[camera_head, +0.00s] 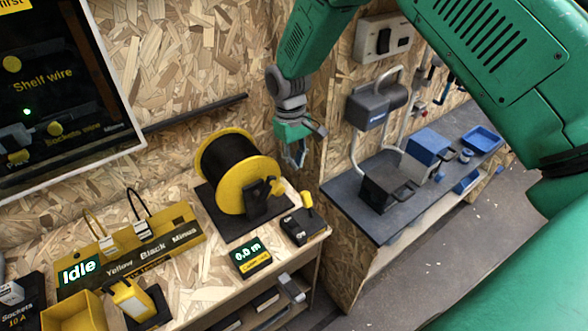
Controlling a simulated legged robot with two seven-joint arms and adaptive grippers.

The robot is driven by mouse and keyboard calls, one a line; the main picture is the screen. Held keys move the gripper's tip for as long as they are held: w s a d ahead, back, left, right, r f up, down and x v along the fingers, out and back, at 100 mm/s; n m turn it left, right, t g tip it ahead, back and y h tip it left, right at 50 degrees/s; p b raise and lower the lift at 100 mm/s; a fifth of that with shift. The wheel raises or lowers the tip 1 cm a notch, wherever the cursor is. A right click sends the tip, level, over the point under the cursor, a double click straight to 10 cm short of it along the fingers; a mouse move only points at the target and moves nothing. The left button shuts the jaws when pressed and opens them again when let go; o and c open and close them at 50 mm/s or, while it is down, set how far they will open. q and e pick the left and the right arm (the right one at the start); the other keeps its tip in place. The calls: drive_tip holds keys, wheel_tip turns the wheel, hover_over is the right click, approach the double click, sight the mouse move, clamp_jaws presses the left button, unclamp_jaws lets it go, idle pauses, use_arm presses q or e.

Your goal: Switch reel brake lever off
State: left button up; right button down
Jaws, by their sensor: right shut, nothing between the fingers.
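The wire reel (222,157), with yellow flanges and dark windings, stands on a black base at the back of the wooden bench. My left gripper is out of view.
A counter reading 0.0 m (250,257) sits in front of the reel. A yellow terminal block (130,250) and yellow bin (75,314) are at left. A chipboard partition (340,225) stands right of the bench; beyond it a dark worktop (352,208) holds a press-like tool (376,105).

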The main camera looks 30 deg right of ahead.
sight(308, 205)
drive_tip(key=f, duration=0.5)
drive_tip(key=s+f, duration=0.1)
drive_tip(key=f, duration=0.2)
drive_tip(key=shift+s+d+f, duration=0.1)
drive_tip(key=shift+d, duration=0.3)
drive_tip(key=shift+a+f, duration=0.15)
drive_tip(key=shift+a, duration=0.1)
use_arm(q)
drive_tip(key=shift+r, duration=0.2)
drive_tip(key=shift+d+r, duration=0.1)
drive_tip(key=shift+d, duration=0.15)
use_arm(e)
drive_tip(key=shift+d, duration=0.2)
